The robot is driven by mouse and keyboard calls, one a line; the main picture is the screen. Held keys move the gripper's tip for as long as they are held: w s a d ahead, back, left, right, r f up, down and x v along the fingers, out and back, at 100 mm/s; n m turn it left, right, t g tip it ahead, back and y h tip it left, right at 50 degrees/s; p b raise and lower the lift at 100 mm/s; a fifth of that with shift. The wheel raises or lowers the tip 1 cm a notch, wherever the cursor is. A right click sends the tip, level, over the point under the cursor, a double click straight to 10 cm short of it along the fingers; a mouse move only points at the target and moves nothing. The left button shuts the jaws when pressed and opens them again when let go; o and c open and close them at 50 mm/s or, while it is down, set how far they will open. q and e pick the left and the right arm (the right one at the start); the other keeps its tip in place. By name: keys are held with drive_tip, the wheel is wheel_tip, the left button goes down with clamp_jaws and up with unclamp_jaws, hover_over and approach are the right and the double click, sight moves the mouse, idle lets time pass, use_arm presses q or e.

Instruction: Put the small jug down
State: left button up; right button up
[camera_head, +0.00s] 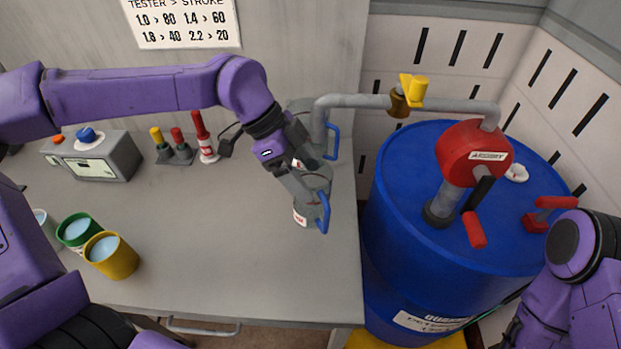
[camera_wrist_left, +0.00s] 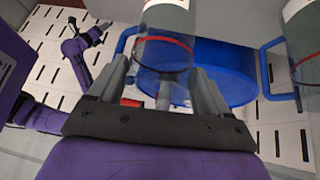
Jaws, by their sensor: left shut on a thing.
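The small jug (camera_head: 312,207) is clear with a red line, a white and red label and a blue handle on its right side. My left gripper (camera_head: 300,182) reaches it from above and behind and is shut on it. In the left wrist view the jug (camera_wrist_left: 165,52) sits between the two grey fingers. I cannot tell whether its base touches the table. My right arm shows at the right edge of the head view, its gripper out of frame. A dark gripper (camera_wrist_left: 98,33), seemingly my right one, shows small in the left wrist view.
A second jug with a blue handle (camera_head: 333,142) stands close behind, under the pipe (camera_head: 355,101). A blue drum (camera_head: 400,240) with a red pump (camera_head: 470,153) is right of the table. Cups (camera_head: 113,262), a tester (camera_head: 100,158) and bottles are left. The table's front middle (camera_head: 215,255) is clear.

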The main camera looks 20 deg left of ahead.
sight(302, 175)
use_arm(q)
drive_tip(key=shift+w+d+f, duration=0.1)
drive_tip(key=shift+w+f, duration=0.7)
drive_tip(key=shift+f, duration=0.3)
drive_tip(key=f, duration=0.2)
drive_tip(key=f+p, duration=0.1)
drive_tip(key=shift+w+f, duration=0.25)
drive_tip(key=shift+f, duration=0.1)
drive_tip(key=o, duration=1.6)
drive_tip(key=shift+c, duration=0.2)
drive_tip(key=shift+r, duration=0.1)
drive_tip(key=b+v, duration=0.1)
drive_tip(key=v, duration=1.1)
